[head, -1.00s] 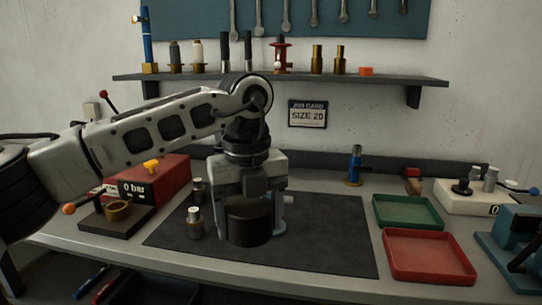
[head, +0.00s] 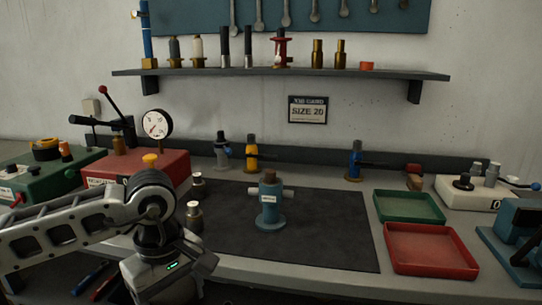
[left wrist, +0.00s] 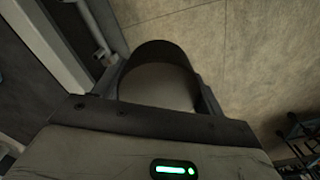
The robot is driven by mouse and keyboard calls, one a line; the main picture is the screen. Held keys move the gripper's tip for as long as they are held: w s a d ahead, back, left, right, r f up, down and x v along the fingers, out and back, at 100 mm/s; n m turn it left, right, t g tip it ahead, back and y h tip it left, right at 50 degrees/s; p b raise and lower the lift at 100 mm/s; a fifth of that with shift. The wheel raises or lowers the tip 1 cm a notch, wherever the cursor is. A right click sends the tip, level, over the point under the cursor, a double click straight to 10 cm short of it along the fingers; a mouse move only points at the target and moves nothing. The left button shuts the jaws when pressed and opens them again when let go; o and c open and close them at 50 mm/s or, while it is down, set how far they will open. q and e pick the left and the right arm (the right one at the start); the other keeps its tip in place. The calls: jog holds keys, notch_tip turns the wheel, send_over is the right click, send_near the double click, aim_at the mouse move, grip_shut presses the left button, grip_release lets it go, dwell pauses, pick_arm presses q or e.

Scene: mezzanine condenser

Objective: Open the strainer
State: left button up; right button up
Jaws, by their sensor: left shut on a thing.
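The strainer looks to be the blue-teal upright body (head: 268,208) with pale side stubs and a small white label. It stands on the dark mat (head: 330,235) in the head view. My left gripper (head: 165,275) is at the lower left of the head view, left of the strainer and apart from it, with its fingers cut off by the frame. In the left wrist view my left gripper (left wrist: 163,92) is shut on a dark round cylinder (left wrist: 160,55), with tan floor beyond it. My right gripper is not in view.
Small metal-topped pieces (head: 194,215) stand at the mat's left. Yellow (head: 251,152) and blue (head: 355,160) fittings stand at the back. A green tray (head: 408,208) and red tray (head: 430,250) lie empty at right. A red gauge box (head: 150,168) is at left.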

pick_arm(q)
jog(key=s+a+f+m, duration=0.3)
jog(key=s+m, duration=0.1)
jog(key=m, duration=0.6)
jog(key=shift+a+f, duration=0.15)
jog(key=shift+f, duration=0.1)
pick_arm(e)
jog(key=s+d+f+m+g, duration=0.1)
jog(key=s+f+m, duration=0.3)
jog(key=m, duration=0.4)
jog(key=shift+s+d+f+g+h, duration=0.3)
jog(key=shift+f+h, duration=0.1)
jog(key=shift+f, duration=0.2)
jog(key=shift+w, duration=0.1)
